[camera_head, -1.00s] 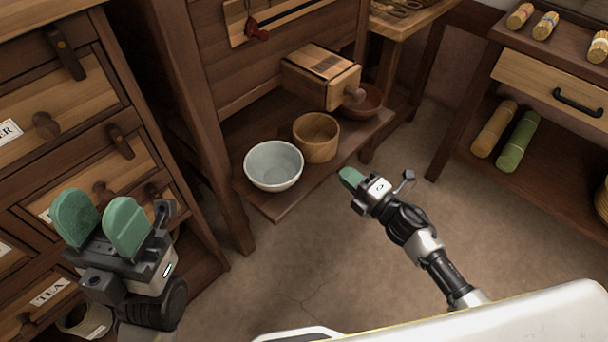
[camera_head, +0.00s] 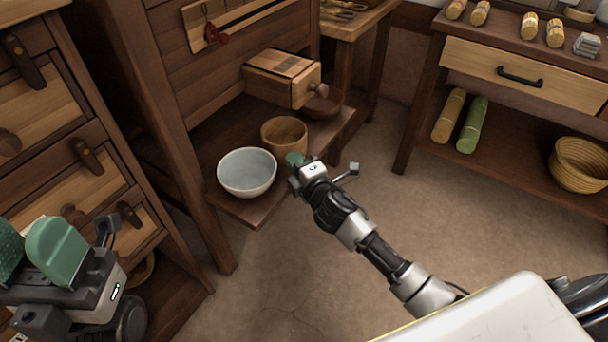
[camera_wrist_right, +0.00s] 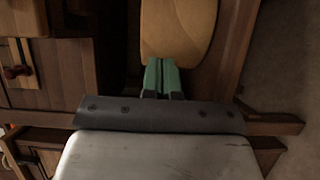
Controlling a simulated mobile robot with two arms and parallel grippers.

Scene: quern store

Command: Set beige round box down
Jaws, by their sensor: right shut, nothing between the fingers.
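The beige round box (camera_head: 285,135), a tan wooden cylinder, stands upright on the low shelf (camera_head: 263,205) in the head view, just behind a pale bowl. My right gripper (camera_head: 295,159) is at the box's near side, shut and empty. In the right wrist view its green fingers (camera_wrist_right: 161,75) are pressed together, and their tips reach the edge of a tan rounded surface that looks like the box (camera_wrist_right: 180,28). I cannot tell whether they touch it. My left gripper (camera_head: 32,250) is open and empty at the lower left, before the drawers.
The pale bowl (camera_head: 247,172) sits at the shelf's front left. A wooden box with a knob (camera_head: 284,76) and a dark reddish bowl (camera_head: 323,103) are behind. Right, a rack (camera_head: 500,120) holds rolls and a basket (camera_head: 580,163). The floor between is clear.

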